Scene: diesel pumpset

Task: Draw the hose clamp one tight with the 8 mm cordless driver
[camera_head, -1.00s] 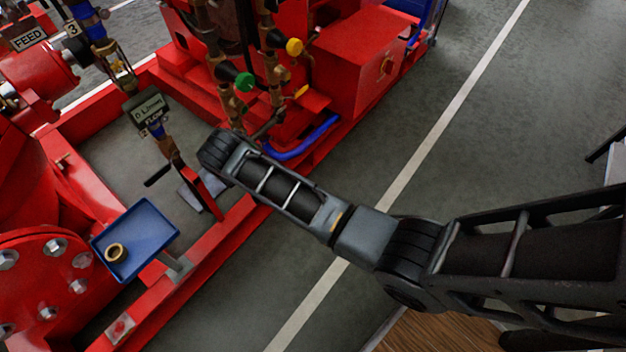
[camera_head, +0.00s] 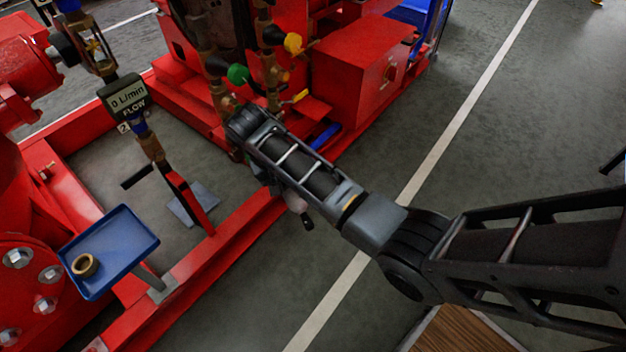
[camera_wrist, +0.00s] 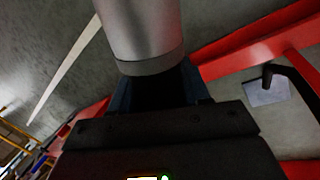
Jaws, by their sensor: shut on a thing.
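My gripper (camera_wrist: 160,92) is shut on the cordless driver (camera_wrist: 142,30), whose grey cylindrical part fills the upper middle of the wrist view. In the head view, the driver (camera_head: 297,202) shows as a small pale body with a dark end below my forearm, over the red frame rail. My gripper is mostly hidden behind the forearm there. A short piece of blue hose (camera_head: 325,135) shows just beyond my arm, low on the red pumpset. I cannot make out hose clamp one; my arm covers part of that area. The driver's socket tip is not clearly visible.
A blue tray (camera_head: 130,228) with a brass-coloured ring (camera_head: 85,265) stands at lower left. A flow meter (camera_head: 127,98) on a pipe, a green knob (camera_head: 238,74) and a yellow knob (camera_head: 293,42) stand nearby.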

